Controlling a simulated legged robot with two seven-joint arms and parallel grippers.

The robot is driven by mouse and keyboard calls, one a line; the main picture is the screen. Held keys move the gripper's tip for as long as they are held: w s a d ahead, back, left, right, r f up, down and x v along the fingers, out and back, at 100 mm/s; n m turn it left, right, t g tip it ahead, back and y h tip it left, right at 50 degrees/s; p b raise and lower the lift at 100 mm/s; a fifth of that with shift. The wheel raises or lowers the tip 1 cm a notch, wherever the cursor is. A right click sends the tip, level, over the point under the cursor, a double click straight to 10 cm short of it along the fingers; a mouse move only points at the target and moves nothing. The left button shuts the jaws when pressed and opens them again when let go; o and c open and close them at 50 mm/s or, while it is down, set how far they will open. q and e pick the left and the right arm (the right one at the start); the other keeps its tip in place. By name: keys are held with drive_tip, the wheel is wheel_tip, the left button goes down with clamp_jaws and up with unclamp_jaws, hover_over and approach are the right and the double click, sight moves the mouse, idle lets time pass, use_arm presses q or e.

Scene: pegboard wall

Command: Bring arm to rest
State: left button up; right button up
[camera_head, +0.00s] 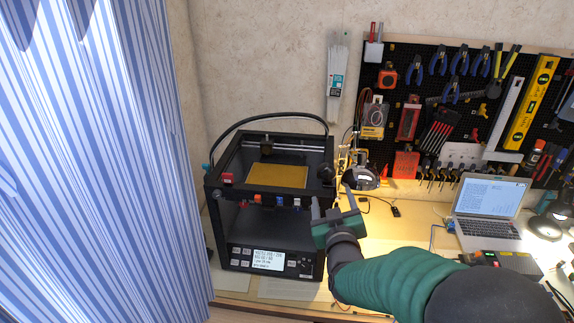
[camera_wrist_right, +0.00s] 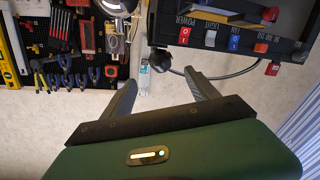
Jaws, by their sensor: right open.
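My right arm comes in from the lower right in the head view, with a green sleeve and a dark joint. My right gripper (camera_head: 332,200) is in front of the right side of the black 3D printer (camera_head: 228,262), its fingers pointing up and away. In the right wrist view the two grey fingers of this gripper (camera_wrist_right: 160,97) stand wide apart with nothing between them. The printer shows upside down there, with labelled switches (camera_wrist_right: 210,38) on its frame. Whether the gripper touches the printer cannot be told. My left gripper is in neither view.
A pegboard (camera_head: 420,62) with pliers, levels and other tools hangs on the back wall. An open laptop (camera_head: 487,205) and a lamp (camera_head: 545,226) stand on the workbench (camera_head: 400,232) at right. A striped blue curtain (camera_head: 95,160) fills the left side.

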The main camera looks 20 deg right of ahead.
drive_tip(key=s+a+f+g+y, duration=0.35)
drive_tip(key=s+a+f, duration=0.2)
drive_tip(key=f, duration=0.25)
drive_tip(key=s+a+f+g+y, duration=0.3)
drive_tip(key=s+a+f+g, duration=0.15)
drive_tip(key=a+f, duration=0.35)
drive_tip(key=s+a+f+g, duration=0.1)
drive_tip(key=s+f+g, duration=0.4)
drive_tip(key=s, duration=0.5)
drive_tip(key=shift+a+n, duration=0.25)
drive_tip(key=shift+n, duration=0.15)
drive_tip(key=shift+y, duration=0.25)
idle(0.5)
